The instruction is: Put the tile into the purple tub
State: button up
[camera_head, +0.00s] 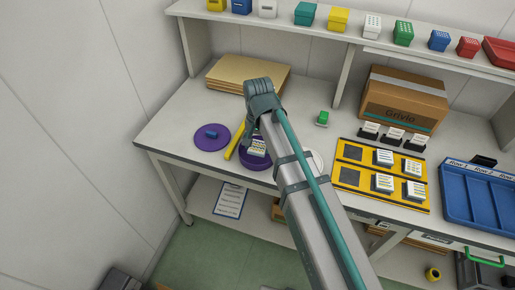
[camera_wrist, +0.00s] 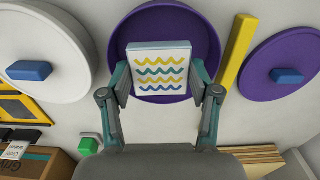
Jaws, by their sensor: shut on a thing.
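My gripper (camera_wrist: 159,74) is shut on a white tile (camera_wrist: 155,62) with yellow and teal wavy lines. The tile's patterned face is turned to the wrist camera, and a blue-grey edge shows at its top. It is held over the open purple tub (camera_wrist: 207,38), which shows behind it in the wrist view. In the head view, the tile (camera_head: 257,149) appears at the tub (camera_head: 246,163), partly behind my arm. I cannot tell how high the tile is above the tub's floor. The tile hides part of the tub's inside.
A purple lid with a blue knob (camera_head: 212,136) lies left of the tub, a yellow bar (camera_head: 236,141) between them. A white lid (camera_head: 315,161) lies to the right, partly behind my arm. Tiles stand on a yellow-black board (camera_head: 352,174). A green block (camera_head: 323,117) stands farther back.

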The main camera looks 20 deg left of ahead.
aim_at(257, 145)
jog(key=shift+w+a+f, duration=0.15)
jog(key=shift+w+f, duration=0.1)
jog(key=shift+f, duration=0.1)
jog(key=shift+w+a+f+p, duration=0.15)
jog(key=shift+f+p, duration=0.25)
jog(key=shift+f, duration=1.35)
jog(key=shift+f, duration=0.1)
jog(key=o, duration=1.3)
jog(key=shift+o, duration=0.2)
notch_tip(257, 145, up, 12)
jog(key=shift+r+b, duration=0.1)
jog(key=shift+b, duration=0.9)
